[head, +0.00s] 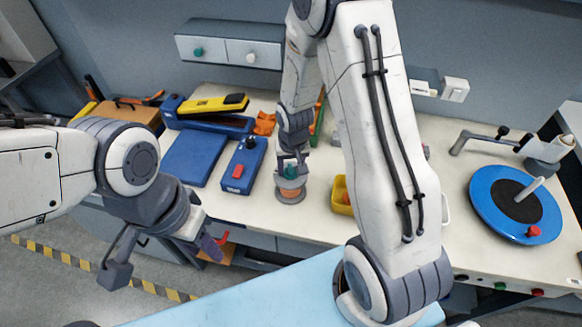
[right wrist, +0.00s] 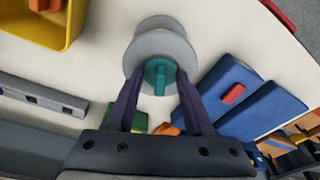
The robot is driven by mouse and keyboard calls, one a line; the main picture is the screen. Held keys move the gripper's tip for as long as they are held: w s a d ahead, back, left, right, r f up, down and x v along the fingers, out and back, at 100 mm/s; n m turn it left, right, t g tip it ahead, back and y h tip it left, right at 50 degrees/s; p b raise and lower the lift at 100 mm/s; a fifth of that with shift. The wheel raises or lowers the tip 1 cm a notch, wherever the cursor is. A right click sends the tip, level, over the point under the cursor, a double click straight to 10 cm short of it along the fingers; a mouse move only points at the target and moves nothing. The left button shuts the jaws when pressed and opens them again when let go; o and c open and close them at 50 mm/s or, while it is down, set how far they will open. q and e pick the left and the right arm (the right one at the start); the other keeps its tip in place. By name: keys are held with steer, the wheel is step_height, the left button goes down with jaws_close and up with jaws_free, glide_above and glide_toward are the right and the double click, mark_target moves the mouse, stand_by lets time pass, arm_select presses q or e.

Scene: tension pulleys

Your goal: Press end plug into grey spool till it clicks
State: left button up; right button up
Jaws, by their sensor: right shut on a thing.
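The grey spool (head: 290,195) stands on the bench in the middle of the head view. In the right wrist view the spool (right wrist: 160,44) shows round grey flanges. The teal end plug (right wrist: 158,76) is at the flange nearest the gripper; whether it is fully seated cannot be told. My right gripper (head: 291,168) is above the spool, its purple fingers on either side of the plug and shut on it. The fingers partly hide the plug in the head view. My left gripper (head: 210,247) hangs in front of the bench at left, away from the spool; its jaw opening is unclear.
A yellow bin (head: 342,196) is right of the spool. A blue box with a red button (head: 243,165) and a blue panel (head: 195,157) are to its left. A blue disc on a stand (head: 487,205) is at far right. Bare bench lies in front of the spool.

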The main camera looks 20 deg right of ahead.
steer(key=shift+s+f, duration=0.15)
steer(key=shift+f, duration=0.1)
steer(key=o, duration=1.4)
steer(key=shift+a, duration=0.1)
steer(key=shift+c, duration=0.2)
steer(key=shift+s, duration=0.1)
steer(key=shift+d+r+p, duration=0.2)
steer(key=shift+r+p, duration=0.5)
steer(key=r+p, duration=0.2)
steer(key=r, duration=0.1)
steer(key=shift+w+a, duration=0.1)
steer(key=shift+w, duration=0.1)
steer(key=shift+r, duration=0.1)
